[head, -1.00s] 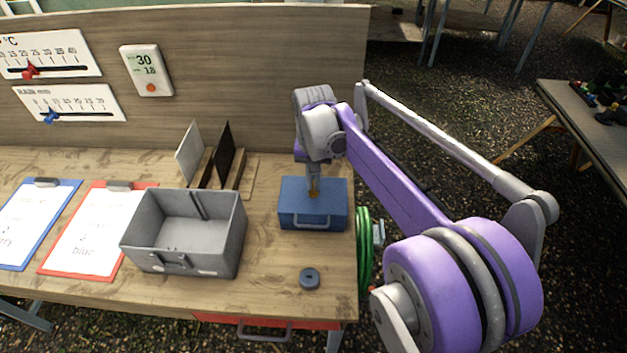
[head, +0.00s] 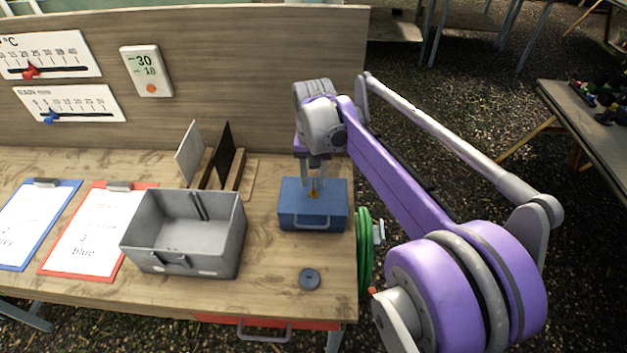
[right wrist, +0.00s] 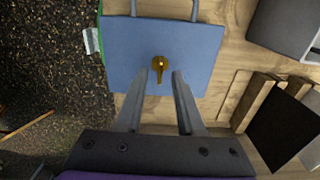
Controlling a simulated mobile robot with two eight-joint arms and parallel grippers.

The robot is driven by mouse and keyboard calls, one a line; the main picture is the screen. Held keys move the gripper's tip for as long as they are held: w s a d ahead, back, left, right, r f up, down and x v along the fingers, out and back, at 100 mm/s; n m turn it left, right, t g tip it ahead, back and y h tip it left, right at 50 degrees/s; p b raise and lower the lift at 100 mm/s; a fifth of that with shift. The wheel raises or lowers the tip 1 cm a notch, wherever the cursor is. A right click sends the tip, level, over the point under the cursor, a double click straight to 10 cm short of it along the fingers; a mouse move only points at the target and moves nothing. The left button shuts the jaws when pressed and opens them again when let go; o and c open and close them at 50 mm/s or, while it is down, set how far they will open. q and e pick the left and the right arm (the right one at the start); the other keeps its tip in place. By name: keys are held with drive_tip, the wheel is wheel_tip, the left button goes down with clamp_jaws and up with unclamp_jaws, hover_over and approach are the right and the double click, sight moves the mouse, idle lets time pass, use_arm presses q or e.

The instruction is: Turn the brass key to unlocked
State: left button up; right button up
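The brass key (head: 313,194) stands in the top of a blue box (head: 300,212) with a grey handle, at the right end of the bench. In the right wrist view the key (right wrist: 158,64) shows a round head and a narrow part pointing toward my gripper. My right gripper (head: 316,186) is above the blue box, pointing down. In the right wrist view its two fingers (right wrist: 163,76) are spread apart, with the key between or just beyond their tips and a gap on both sides. My left gripper does not show.
A grey open bin (head: 190,235) stands left of the box. A dark round disc (head: 310,279) lies on the bench (head: 270,263) in front. Green hose (head: 364,250) hangs at the bench's right edge. Upright plates (head: 225,152) stand behind the bin.

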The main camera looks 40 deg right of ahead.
wheel_tip(320, 180, up, 9)
drive_tip(key=shift+r+p, duration=0.15)
drive_tip(key=shift+p, duration=0.15)
drive_tip(key=shift+a, duration=0.1)
idle(0.4)
